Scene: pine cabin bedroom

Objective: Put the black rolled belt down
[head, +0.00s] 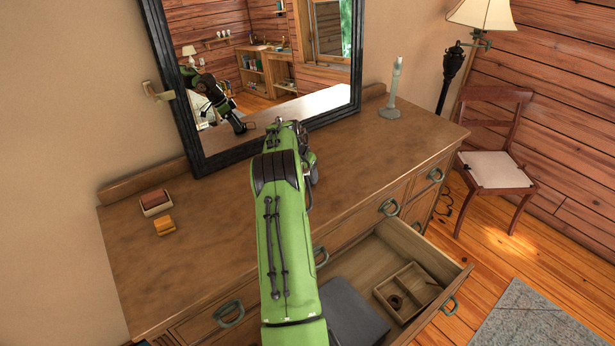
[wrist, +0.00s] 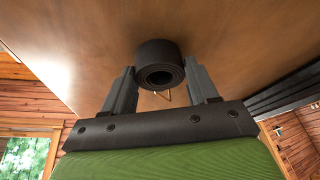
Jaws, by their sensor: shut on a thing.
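The black rolled belt (wrist: 158,54) shows in the wrist view as a dark coil with a hollow centre. My gripper (wrist: 162,82) has one grey finger on each side of it and is shut on it. The brown dresser top (wrist: 85,45) fills the view behind the belt. I cannot tell whether the belt touches the dresser top or hangs just off it. In the head view my green arm reaches over the dresser top (head: 215,230) towards the mirror, and it hides the gripper's fingers and the belt.
The mirror (head: 181,115) stands at the dresser's back. A candlestick (head: 391,107) stands right; a small reddish box (head: 156,203) and yellow-orange item (head: 164,226) lie left. The open drawer (head: 420,245) holds grey folded cloth (head: 350,315) and a divided wooden tray (head: 420,283). Dresser-top areas beside my arm are clear.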

